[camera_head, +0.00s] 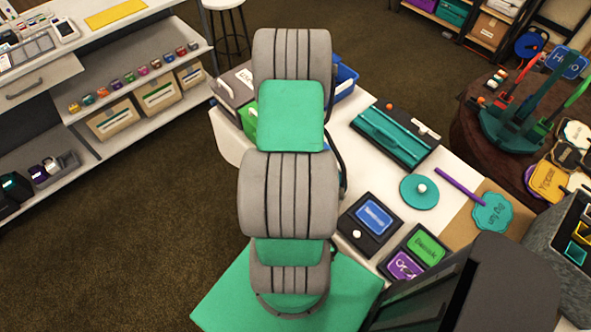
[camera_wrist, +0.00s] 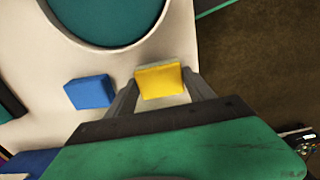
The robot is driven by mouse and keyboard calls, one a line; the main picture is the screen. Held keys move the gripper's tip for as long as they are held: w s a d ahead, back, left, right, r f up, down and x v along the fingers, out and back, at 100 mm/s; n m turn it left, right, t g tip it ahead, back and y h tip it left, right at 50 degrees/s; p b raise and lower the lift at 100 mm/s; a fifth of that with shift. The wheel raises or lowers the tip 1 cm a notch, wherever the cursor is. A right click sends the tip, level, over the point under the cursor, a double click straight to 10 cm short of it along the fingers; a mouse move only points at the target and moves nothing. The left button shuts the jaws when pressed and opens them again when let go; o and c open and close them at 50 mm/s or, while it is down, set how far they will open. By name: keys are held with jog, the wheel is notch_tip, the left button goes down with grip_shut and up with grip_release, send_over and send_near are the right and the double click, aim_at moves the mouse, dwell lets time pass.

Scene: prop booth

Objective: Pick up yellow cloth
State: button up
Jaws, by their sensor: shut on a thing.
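The yellow cloth (camera_wrist: 160,82) looks like a small folded block with a paler far edge. In the wrist view it sits between the two fingers of my gripper (camera_wrist: 162,93), which is shut on it. Pale table surface shows around it; I cannot tell whether the cloth touches the table or is held just above it. In the head view my own arm hides both the gripper and the cloth.
A blue block (camera_wrist: 90,91) lies left of the cloth, and a large round teal thing (camera_wrist: 105,15) is beyond it. The white table (camera_head: 345,150) holds a teal tray (camera_head: 390,137) and a teal disc (camera_head: 419,191). Shelving (camera_head: 130,75) stands left.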

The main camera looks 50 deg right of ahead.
jog(key=c, duration=0.7)
jog(key=shift+r, duration=0.25)
notch_tip(320, 180, up, 3)
jog(key=shift+d+f+b, duration=0.1)
jog(key=shift+b, duration=0.65)
jog(key=s+a+r, duration=0.7)
jog(key=a+r, duration=0.2)
jog(key=a, duration=0.3)
jog(key=shift+s+r+b, duration=0.3)
jog(key=shift+r+b, duration=0.05)
jog(key=shift+b, duration=0.1)
